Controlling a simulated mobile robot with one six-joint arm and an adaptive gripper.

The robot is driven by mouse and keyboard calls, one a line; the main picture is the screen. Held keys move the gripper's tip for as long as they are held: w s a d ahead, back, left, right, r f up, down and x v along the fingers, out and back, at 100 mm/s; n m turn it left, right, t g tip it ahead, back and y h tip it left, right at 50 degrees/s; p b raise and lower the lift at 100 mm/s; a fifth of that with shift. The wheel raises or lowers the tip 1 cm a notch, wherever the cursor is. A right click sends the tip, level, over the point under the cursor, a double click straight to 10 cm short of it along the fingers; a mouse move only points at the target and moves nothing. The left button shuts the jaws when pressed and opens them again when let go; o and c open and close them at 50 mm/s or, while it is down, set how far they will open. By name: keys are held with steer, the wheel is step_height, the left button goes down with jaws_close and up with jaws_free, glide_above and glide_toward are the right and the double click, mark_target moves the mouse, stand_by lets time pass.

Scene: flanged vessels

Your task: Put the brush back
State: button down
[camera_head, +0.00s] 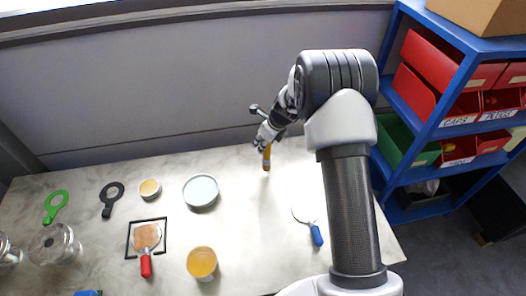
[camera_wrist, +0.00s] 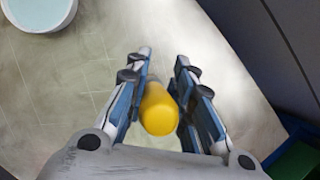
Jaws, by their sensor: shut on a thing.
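My gripper (camera_head: 266,142) is over the back of the table, pointing down. It is shut on the brush, whose yellow-orange handle (camera_head: 267,158) hangs below the fingers near the table's back edge. In the wrist view, the rounded yellow handle end (camera_wrist: 159,109) sits between the two fingers of my gripper (camera_wrist: 164,62). The brush's bristles cannot be made out, and I cannot tell whether its lower end touches the table.
A round pale dish (camera_head: 201,191) stands left of my gripper; a small yellow-filled cup (camera_head: 150,188) and a larger one (camera_head: 202,263) are nearby. A blue-handled tool (camera_head: 316,235) lies to the right. Green (camera_head: 55,206) and black (camera_head: 111,199) ring tools and glass jars (camera_head: 55,244) are left. A blue shelf (camera_head: 400,178) stands right.

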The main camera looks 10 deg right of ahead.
steer(key=shift+f+b, duration=0.4)
steer(key=shift+f, duration=1.65)
steer(key=c, duration=1.4)
jaws_free()
